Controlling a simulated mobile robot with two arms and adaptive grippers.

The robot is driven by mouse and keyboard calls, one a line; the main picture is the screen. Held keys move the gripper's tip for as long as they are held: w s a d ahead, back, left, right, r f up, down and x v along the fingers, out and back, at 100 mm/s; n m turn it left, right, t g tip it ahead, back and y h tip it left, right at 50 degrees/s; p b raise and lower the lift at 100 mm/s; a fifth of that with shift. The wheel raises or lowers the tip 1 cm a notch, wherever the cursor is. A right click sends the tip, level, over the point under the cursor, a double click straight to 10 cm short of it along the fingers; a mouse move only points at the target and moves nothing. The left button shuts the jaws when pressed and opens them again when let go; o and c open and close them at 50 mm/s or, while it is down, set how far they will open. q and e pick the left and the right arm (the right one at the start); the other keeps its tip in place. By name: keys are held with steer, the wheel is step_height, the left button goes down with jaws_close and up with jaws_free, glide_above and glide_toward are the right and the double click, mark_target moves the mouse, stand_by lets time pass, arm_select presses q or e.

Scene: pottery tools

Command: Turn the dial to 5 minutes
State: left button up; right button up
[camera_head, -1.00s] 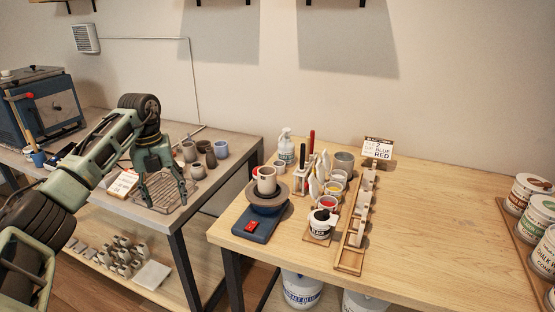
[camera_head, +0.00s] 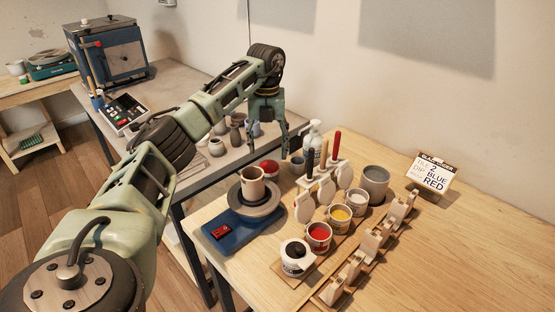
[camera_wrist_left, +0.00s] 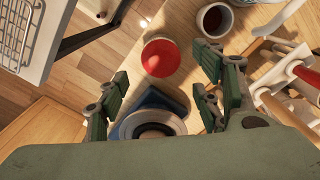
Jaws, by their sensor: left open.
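No dial with readable minute marks shows. A round red-topped object (camera_head: 269,168) sits at the wooden table's left edge, behind the pottery wheel (camera_head: 258,208); I cannot tell whether it is the dial. A control panel (camera_head: 126,113) with small buttons lies on the grey table by the blue kiln (camera_head: 110,50); its details are too small to read. My left gripper (camera_head: 268,140) is open and empty, above the red-topped object. In the left wrist view the red top (camera_wrist_left: 160,58) shows between the open fingers (camera_wrist_left: 165,88), apart from them. My right gripper is out of view.
A beige cup (camera_head: 252,184) stands on the wheel. To its right are a tool rack (camera_head: 322,178), glaze pots (camera_head: 318,236) and a wooden rail with tiles (camera_head: 366,250). A spray bottle (camera_head: 313,138) stands behind. The table's right part is clear.

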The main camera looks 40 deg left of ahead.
mark_target(267, 164)
arm_select(q)
step_height(267, 164, down, 5)
steer(key=shift+s+a+f+p, duration=0.1)
steer(key=shift+s+p, duration=0.05)
steer(key=shift+p, duration=0.25)
steer(key=shift+f, duration=0.5)
steer(key=c, duration=1.1)
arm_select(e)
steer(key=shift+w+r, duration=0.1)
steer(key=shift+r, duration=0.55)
arm_select(q)
steer(key=shift+m, duration=0.4)
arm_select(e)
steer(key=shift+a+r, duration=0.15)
